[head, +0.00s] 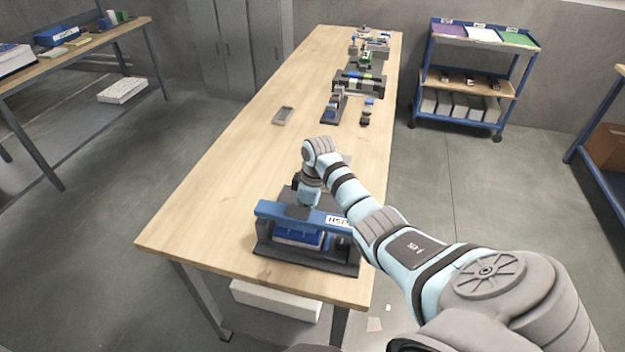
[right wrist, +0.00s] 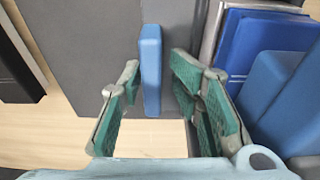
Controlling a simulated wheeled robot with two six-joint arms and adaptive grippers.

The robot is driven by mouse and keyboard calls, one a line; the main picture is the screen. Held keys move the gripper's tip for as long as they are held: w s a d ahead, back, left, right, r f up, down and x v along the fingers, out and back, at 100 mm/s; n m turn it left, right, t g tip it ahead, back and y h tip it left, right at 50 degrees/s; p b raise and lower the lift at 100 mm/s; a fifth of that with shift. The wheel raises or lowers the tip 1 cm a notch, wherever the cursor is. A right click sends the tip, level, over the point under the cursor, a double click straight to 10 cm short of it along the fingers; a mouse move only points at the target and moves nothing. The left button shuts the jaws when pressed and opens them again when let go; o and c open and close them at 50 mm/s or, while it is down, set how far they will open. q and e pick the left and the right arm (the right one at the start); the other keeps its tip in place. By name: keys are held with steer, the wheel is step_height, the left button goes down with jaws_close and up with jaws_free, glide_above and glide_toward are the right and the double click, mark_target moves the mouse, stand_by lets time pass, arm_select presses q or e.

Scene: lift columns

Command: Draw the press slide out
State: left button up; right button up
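The press (head: 310,252) stands on the near end of the wooden table, with a dark base and a blue crossbar (head: 282,211) bearing a white label. A blue block (head: 298,236) sits under the crossbar. My right gripper (head: 300,207) points down behind the crossbar, its fingertips hidden in the head view. In the right wrist view, the right gripper (right wrist: 157,74) is open, its green-padded fingers on either side of an upright blue bar (right wrist: 150,70), seemingly the slide's handle. Gaps show beside the bar. My left gripper is out of view.
The wooden table (head: 240,150) is clear left of the press. A small grey tray (head: 283,115) lies farther back, with several fixtures along the right edge. A blue shelf cart (head: 466,84) stands beyond the table at the right.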

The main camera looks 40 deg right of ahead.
steer(key=r+p, duration=0.6)
steer(key=shift+w+d, duration=0.1)
steer(key=shift+d, duration=0.15)
steer(key=shift+a+r, duration=0.15)
steer(key=shift+r, duration=0.25)
steer(key=shift+f, duration=0.1)
